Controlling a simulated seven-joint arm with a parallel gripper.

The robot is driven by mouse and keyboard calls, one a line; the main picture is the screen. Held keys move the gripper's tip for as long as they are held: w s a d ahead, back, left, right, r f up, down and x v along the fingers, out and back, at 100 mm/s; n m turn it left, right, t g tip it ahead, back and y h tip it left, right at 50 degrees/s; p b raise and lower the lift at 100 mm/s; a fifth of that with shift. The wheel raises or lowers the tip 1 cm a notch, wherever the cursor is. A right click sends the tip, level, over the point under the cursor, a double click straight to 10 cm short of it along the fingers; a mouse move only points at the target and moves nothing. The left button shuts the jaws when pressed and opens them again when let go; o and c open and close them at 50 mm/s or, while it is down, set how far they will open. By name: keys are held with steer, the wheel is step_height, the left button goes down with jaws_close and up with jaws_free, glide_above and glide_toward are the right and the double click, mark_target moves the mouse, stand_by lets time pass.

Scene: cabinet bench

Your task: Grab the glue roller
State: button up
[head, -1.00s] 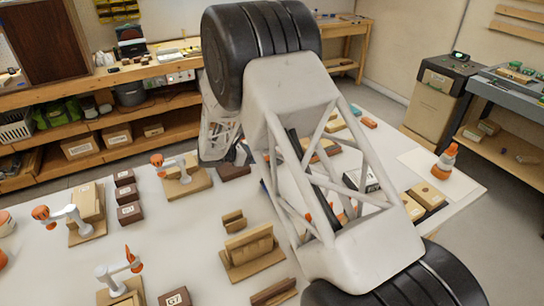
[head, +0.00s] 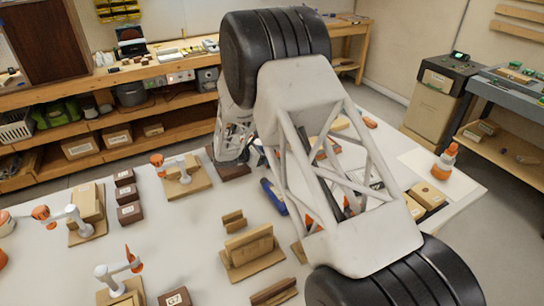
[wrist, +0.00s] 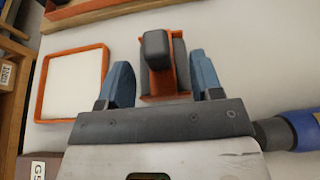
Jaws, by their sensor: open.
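An orange and dark grey tool (wrist: 164,62), apparently the glue roller, lies on the white table in the wrist view. Its dark knob-like end points up toward the camera. My gripper (wrist: 161,80) is open, with one blue finger on each side of the tool. A gap shows at the left finger; the right finger is close to the tool, and I cannot tell whether it touches. In the head view my arm covers this part of the table, and I cannot make out the gripper or the tool clearly.
An orange-rimmed white tray (wrist: 75,82) lies left of the gripper. A blue and black cylindrical object (wrist: 300,130) lies to the right. In the head view, wooden blocks (head: 250,250) and small robot arm models (head: 180,172) stand on the left part of the table.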

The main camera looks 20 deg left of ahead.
steer(key=shift+w+d+f, duration=0.2)
steer(key=shift+w+d, duration=0.2)
steer(key=shift+c, duration=0.4)
steer(key=c, duration=1)
